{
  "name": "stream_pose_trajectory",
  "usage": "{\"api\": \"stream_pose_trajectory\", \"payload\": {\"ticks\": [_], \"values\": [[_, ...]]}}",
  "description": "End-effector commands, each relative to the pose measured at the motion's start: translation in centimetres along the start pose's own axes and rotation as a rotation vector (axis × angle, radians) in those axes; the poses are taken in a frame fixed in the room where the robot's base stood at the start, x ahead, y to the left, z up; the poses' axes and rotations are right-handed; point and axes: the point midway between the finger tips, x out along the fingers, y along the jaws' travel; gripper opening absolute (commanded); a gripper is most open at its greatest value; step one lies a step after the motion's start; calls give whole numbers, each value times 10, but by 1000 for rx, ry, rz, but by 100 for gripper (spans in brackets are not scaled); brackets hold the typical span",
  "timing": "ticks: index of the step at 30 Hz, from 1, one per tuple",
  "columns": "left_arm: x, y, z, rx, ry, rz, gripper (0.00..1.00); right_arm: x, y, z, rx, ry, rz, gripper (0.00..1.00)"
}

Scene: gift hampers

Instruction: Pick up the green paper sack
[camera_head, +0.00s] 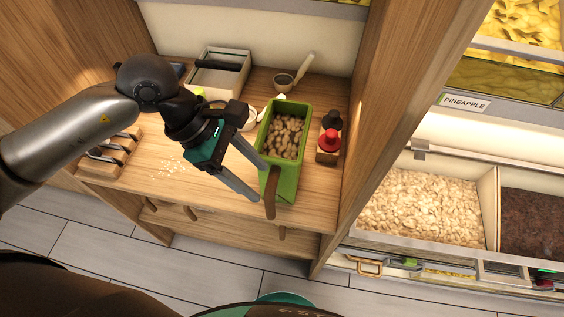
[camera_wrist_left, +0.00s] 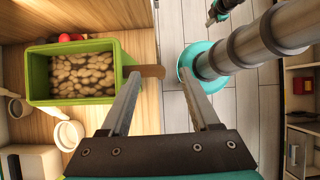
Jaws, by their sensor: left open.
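A green, open-topped holder (camera_head: 285,182) full of brown nuts stands upright on the wooden counter in the head view. It is the only thing here that could be the green paper sack, though it looks like a rigid box. A brown handle-like piece (camera_head: 270,192) sticks out at its front end. The green holder also shows at the left of the left wrist view (camera_wrist_left: 40,77). My left gripper (camera_head: 259,183) is open and empty by the front end, its fingertips close to the brown piece. In the left wrist view the brown piece (camera_wrist_left: 150,71) reaches between the fingertips.
A red-topped and a black-topped stamp-like item (camera_head: 328,146) stand close right of the green holder. A scoop (camera_head: 285,81) and a grey tray (camera_head: 220,70) lie behind. A wooden rack (camera_head: 108,152) is at left. A wooden side panel (camera_head: 375,100) bounds the counter at right.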

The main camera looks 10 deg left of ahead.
Motion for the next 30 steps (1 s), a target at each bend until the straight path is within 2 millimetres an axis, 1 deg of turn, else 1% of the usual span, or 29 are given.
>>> {"api": "stream_pose_trajectory", "payload": {"ticks": [1, 3, 5, 7, 11, 15, 18, 21, 26, 29, 30], "values": [[-3, 2, -14, 13, 61, 2, 62, 0, 0, 0, 0, 0, 0, 0], [-6, 3, -26, 24, 118, 1, 62, 0, 0, 0, 0, 1, 0, 0], [-6, 4, -33, 29, 146, 1, 62, 0, 0, 0, -1, 1, 1, 0], [0, 4, -36, 30, 158, -2, 62, 0, 1, 0, -1, 1, 1, 0], [26, 3, -40, 28, 156, -5, 62, 0, 2, 0, -2, 0, 3, 0], [56, 3, -44, 28, 154, -5, 62, 1, 3, 0, -2, 0, 4, 0], [73, 3, -47, 28, 155, -3, 62, 2, 3, 0, -2, 0, 4, 0], [85, 4, -49, 30, 155, -2, 62, 2, 3, 0, -2, 0, 4, 0], [93, 4, -50, 30, 155, -2, 62, 2, 4, 0, -2, 1, 5, 0], [106, 3, -50, 28, 153, -4, 62, 1, 4, 0, -1, 1, 5, 0], [112, 2, -51, 28, 153, -4, 62, 1, 4, 0, -2, 1, 5, 0]]}}
